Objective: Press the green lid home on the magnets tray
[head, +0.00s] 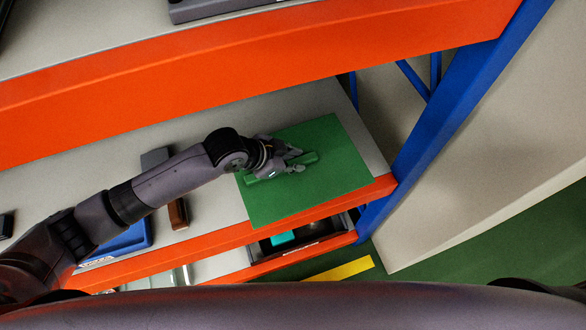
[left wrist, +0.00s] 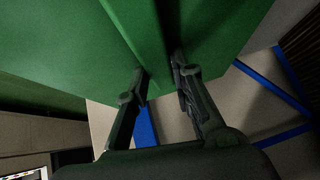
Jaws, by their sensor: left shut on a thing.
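The green lid (head: 342,168) is a flat square panel with a raised bar handle (head: 308,158) across its middle. It lies over the right end of the middle shelf, its near edge reaching the orange front beam. My left gripper (head: 292,158) is shut on the handle. In the left wrist view the two fingers (left wrist: 158,76) stand on either side of the green ridge of the lid (left wrist: 228,30). The magnets tray cannot be made out; whatever is under the lid is hidden, and I cannot tell whether the lid touches it. My right gripper is not in view.
The upper shelf's orange beam (head: 250,70) runs above my arm. A blue upright (head: 450,110) stands to the right. A blue bin (head: 125,241) and a brown item (head: 178,213) lie left of the lid. A dark tray (head: 335,227) with a teal item is on the shelf below.

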